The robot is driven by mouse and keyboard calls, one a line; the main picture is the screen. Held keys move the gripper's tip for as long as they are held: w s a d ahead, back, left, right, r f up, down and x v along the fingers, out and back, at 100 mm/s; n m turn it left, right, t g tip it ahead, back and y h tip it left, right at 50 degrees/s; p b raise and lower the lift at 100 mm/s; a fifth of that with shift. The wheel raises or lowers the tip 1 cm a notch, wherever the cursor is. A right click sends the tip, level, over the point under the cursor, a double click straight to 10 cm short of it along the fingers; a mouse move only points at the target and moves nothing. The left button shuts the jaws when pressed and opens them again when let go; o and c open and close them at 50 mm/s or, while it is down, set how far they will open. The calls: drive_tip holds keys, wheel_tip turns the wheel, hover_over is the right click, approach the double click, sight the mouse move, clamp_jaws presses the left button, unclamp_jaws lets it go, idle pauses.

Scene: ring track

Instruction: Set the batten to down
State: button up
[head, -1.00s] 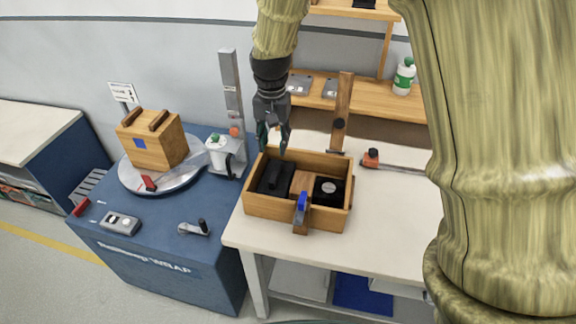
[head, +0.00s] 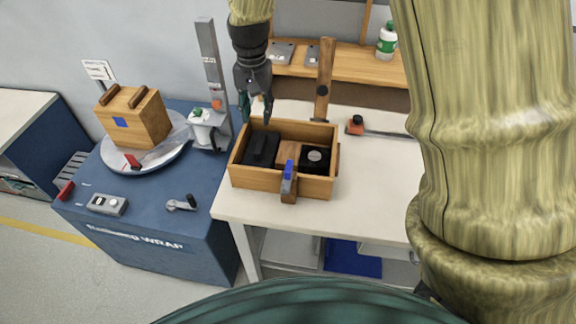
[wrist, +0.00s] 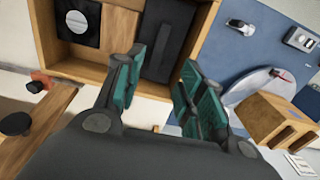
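The batten appears to be the wooden bar (head: 325,70) with a black knob, standing nearly upright at the back of the white table in the head view. It seems to show at the lower left of the wrist view (wrist: 45,125), knob included. My gripper (head: 257,115) is above the back left corner of an open wooden box (head: 265,182), left of the batten and apart from it. In the wrist view the two green fingers (wrist: 160,85) are spread with nothing between them.
The box holds a black block (head: 262,148) and a black plate with a round disc (head: 314,157); a blue-tipped lever (head: 288,170) is at its front. A red-ended rod (head: 375,132) lies to the right. A blue machine (head: 140,235) stands left. Shelves rise behind.

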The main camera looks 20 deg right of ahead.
drive_tip(key=shift+c, duration=1)
drive_tip(key=shift+w+d+r+p, duration=0.35)
drive_tip(key=shift+d+r+p, duration=0.1)
drive_tip(key=shift+r, duration=0.2)
drive_tip(key=shift+w+d+r+p, duration=0.35)
drive_tip(key=shift+d+r+p, duration=0.05)
drive_tip(key=shift+r, duration=0.2)
clamp_jaws()
wheel_tip(320, 180, up, 15)
drive_tip(key=t+p, duration=0.1)
drive_tip(key=p, duration=0.8)
hover_over(329, 43)
drive_tip(key=w+a, duration=0.4)
drive_tip(key=w, duration=0.1)
drive_tip(key=w+d+h+b, duration=0.1)
drive_tip(key=w+d+b, duration=0.15)
drive_tip(key=d, duration=0.65)
drive_tip(key=shift+s+a+f+p, duration=0.3)
drive_tip(key=shift+f+p, duration=0.65)
drive_tip(key=shift+f, duration=0.4)
drive_tip(key=shift+s+a+f+p, duration=0.15)
drive_tip(key=shift+s+f+p, duration=0.3)
drive_tip(key=shift+f+p, duration=0.75)
drive_tip(key=shift+s+a+f+p, duration=0.3)
drive_tip(key=shift+f+p, duration=0.4)
drive_tip(key=shift+f, duration=0.85)
